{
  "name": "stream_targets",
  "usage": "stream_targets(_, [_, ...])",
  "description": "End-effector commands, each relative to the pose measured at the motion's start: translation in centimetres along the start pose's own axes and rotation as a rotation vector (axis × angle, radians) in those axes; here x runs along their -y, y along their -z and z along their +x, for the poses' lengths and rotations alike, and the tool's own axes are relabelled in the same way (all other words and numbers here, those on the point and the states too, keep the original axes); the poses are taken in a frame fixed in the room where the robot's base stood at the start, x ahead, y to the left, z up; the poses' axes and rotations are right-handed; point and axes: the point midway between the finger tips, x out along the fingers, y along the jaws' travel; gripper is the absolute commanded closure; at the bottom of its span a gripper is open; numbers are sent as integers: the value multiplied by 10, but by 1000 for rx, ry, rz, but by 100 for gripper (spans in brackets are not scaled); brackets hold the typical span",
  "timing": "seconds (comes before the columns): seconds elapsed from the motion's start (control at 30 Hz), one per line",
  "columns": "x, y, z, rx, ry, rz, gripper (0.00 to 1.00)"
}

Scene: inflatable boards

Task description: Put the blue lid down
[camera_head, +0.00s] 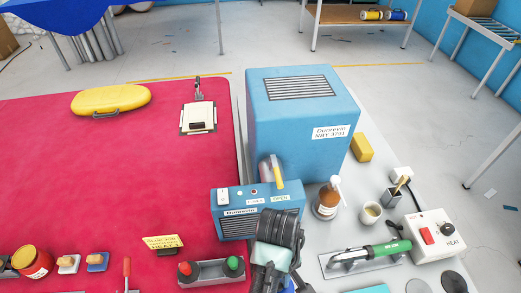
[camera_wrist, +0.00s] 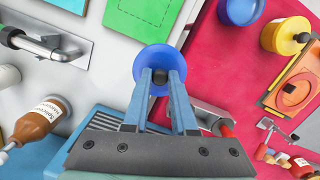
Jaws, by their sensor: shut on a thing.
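The blue lid (camera_wrist: 160,55) is a round, shallow blue disc with a dark knob in its middle. It shows at the upper middle of the wrist view. My gripper (camera_wrist: 160,76) is shut on the knob, with one blue finger on either side. The fingers cover the lid's near part. I cannot tell how high it is above the surface below. In the head view my arm's dark links show at the bottom middle, but I cannot make out the lid there.
The wrist view shows a round blue-topped thing (camera_wrist: 241,10), a green square (camera_wrist: 126,28), a brown bottle (camera_wrist: 38,122) and a yellow pot (camera_wrist: 284,37). A blue machine (camera_head: 300,112) stands on the grey bench, beside the red board (camera_head: 110,150). A heater box (camera_head: 433,235) stands right.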

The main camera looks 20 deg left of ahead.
Motion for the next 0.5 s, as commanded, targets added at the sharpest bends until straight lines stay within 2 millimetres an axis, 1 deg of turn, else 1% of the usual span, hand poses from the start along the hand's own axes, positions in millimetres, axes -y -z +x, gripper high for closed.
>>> stream_targets(0.03, [15,5,0,5,-23,-179,100])
stream_targets(0.07, [24,8,2,6,-35,-288,100])
stream_targets(0.1, [36,13,3,6,-53,-434,100])
stream_targets(0.17, [57,19,6,5,-78,-654,100])
stream_targets(0.2, [71,21,8,5,-95,-793,100])
stream_targets(0.3, [105,26,14,2,-132,-1109,100])
stream_targets(0.4, [134,27,18,1,-161,-1355,100])
stream_targets(0.5, [154,26,21,0,-182,-1517,100])
